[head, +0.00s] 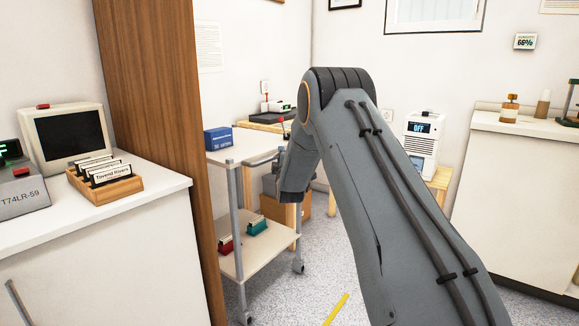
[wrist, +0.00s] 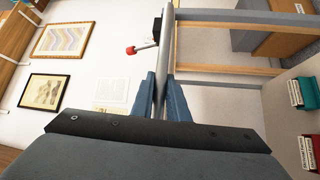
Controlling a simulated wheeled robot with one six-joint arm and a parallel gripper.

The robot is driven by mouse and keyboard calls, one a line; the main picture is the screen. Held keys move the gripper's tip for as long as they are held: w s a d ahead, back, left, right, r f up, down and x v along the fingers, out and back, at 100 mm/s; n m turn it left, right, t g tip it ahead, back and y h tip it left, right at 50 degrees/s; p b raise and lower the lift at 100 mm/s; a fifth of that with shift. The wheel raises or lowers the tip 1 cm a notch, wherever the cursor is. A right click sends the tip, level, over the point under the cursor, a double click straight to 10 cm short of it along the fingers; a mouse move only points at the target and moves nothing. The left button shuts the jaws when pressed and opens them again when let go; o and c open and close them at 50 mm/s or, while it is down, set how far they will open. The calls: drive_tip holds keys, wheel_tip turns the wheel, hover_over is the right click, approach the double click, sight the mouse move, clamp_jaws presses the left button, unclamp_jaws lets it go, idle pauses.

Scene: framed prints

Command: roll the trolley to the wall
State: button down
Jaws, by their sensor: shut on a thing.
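The trolley (head: 242,150) stands left of centre in the head view, beside a brown wooden panel. It has a pale top, a lower shelf (head: 262,250), grey posts and castors. A blue box (head: 218,138) is on its top; a red item (head: 225,244) and a teal item (head: 257,225) are on the lower shelf. My gripper (wrist: 161,88) is shut on a grey bar (wrist: 166,45) in the wrist view, which appears to be the trolley's handle. In the head view my arm hides most of the grip.
A white counter (head: 100,235) with a monitor stands at the left, next to the brown panel (head: 155,130). A white cabinet (head: 520,200) is at right. A yellow strip (head: 336,309) marks open floor.

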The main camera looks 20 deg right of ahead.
sight(265, 148)
drive_tip(key=w+a+b, duration=0.1)
drive_tip(key=w+a, duration=0.1)
drive_tip(key=w+a+b, duration=0.1)
drive_tip(key=w+a, duration=0.1)
drive_tip(key=w, duration=0.1)
drive_tip(key=shift+f, duration=0.15)
drive_tip(key=shift+w+a, duration=0.35)
drive_tip(key=shift+w, duration=0.2)
drive_tip(key=shift+a+r, duration=0.1)
drive_tip(key=shift+r, duration=0.1)
drive_tip(key=c, duration=2.1)
unclamp_jaws()
drive_tip(key=shift+w, duration=0.1)
drive_tip(key=o, duration=0.4)
drive_tip(key=shift+a, duration=0.2)
drive_tip(key=shift+c, duration=0.2)
drive_tip(key=shift+d, duration=0.3)
drive_tip(key=p+v, duration=0.1)
drive_tip(key=v, duration=0.6)
drive_tip(key=shift+s+a+f+p, duration=0.1)
drive_tip(key=shift+s+a+p, duration=0.05)
drive_tip(key=shift+s+p, duration=0.2)
